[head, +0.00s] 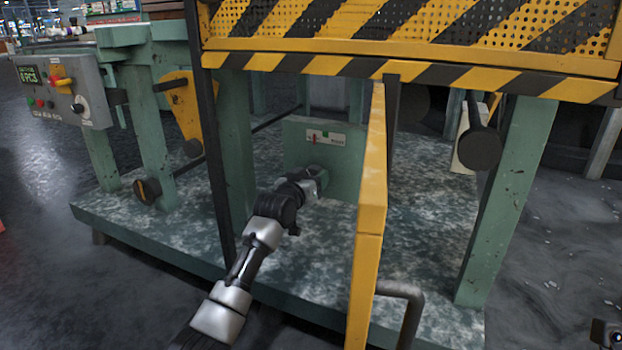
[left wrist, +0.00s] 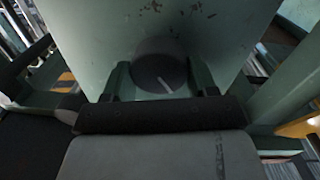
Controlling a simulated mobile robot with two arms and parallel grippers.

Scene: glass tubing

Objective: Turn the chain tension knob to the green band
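The green gauge box (head: 345,170) stands on the machine's base plate behind the yellow post. Its white gauge (head: 325,138) has a red needle left of a small green band at the middle. The dark round tension knob (left wrist: 159,68) shows in the left wrist view, its white mark pointing to the lower right. My left gripper (head: 312,178) is at the box front, below the gauge, and covers most of the knob in the head view. In the left wrist view its two fingers (left wrist: 160,80) flank the knob closely; whether both touch it is unclear.
A yellow upright post (head: 368,215) stands just right of my left arm, and a dark post (head: 218,170) to its left. A striped yellow guard (head: 410,30) hangs above. A grey control panel (head: 62,90) is at far left.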

